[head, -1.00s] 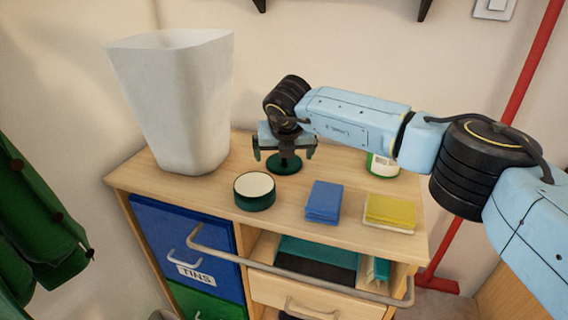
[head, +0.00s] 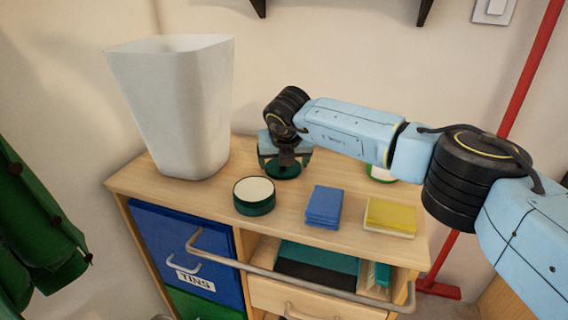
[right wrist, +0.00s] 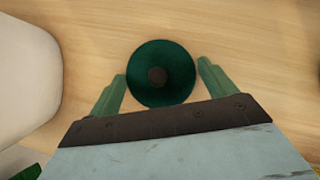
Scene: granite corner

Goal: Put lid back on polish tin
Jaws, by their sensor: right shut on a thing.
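The polish tin (head: 255,207) is round and dark green, stands open on the wooden cabinet top, and shows a pale cream surface inside. Its dark green lid (head: 283,172) lies behind it and to the right, flat on the top. In the right wrist view the lid (right wrist: 146,85) is a round disc with a small dark knob at its centre. My right gripper (head: 285,160) points down and is shut on the lid, with one finger on each side; it also shows in the right wrist view (right wrist: 160,85). My left gripper is out of view.
A tall white bin (head: 180,110) stands left of the lid. A white-and-green can (head: 381,174) is partly hidden behind my arm. A grey rail (head: 300,280) runs along the front.

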